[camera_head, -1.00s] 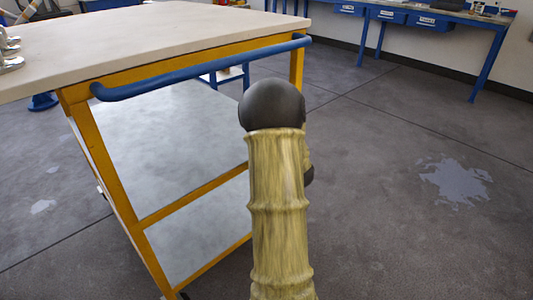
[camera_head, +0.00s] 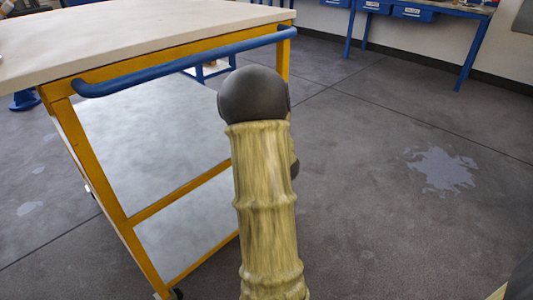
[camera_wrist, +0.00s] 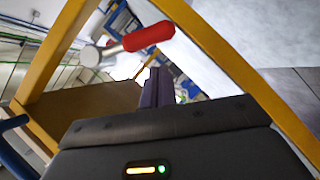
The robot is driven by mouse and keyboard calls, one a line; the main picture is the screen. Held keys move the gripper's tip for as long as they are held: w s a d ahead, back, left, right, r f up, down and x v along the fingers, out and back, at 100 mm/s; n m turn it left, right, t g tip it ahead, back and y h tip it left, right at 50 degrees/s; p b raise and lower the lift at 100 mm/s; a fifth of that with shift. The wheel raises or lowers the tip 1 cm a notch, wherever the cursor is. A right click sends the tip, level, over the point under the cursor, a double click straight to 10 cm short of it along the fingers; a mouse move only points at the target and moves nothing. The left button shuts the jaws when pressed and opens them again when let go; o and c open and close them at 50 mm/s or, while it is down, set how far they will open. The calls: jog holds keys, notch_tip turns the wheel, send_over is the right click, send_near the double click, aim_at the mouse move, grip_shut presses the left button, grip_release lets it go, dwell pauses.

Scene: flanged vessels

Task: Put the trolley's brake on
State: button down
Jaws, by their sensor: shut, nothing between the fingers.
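The trolley (camera_head: 97,165) has a yellow frame, a pale top and a blue push handle (camera_head: 180,62); it stands ahead on the left in the head view. In the wrist view, its yellow frame (camera_wrist: 55,55) surrounds a lever with a red grip (camera_wrist: 149,37) and a round grey hub (camera_wrist: 91,57). It looks like the brake lever, but which position it is in I cannot tell. My gripper (camera_wrist: 155,88) is shut and empty, with its fingers below the red grip in the picture and apart from it. My arm hides the gripper in the head view.
A dark caster (camera_head: 176,294) shows under the trolley's near leg. A blue bench (camera_head: 420,12) with blue bins stands at the back right. A pale wet-looking patch (camera_head: 440,170) lies on the otherwise clear floor at right.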

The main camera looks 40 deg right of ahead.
jog(key=p+v, duration=0.2)
jog(key=v, duration=0.9)
jog(key=shift+w+a, duration=0.2)
jog(key=shift+a, duration=0.15)
jog(key=shift+w, duration=0.1)
jog(key=w+a+f+m+g+y+p, duration=0.25)
jog(key=a+m+g, duration=0.2)
jog(key=a, duration=1.15)
jog(key=s+a+m+g+y, duration=0.25)
jog(key=s+a+g, duration=0.45)
jog(key=a, duration=0.8)
notch_tip(320, 180, up, 38)
jog(key=s+y+p, duration=0.1)
jog(key=s+p, duration=0.1)
jog(key=p, duration=3.6)
jog(key=shift+a+t, duration=0.2)
jog(key=shift+t, duration=0.15)
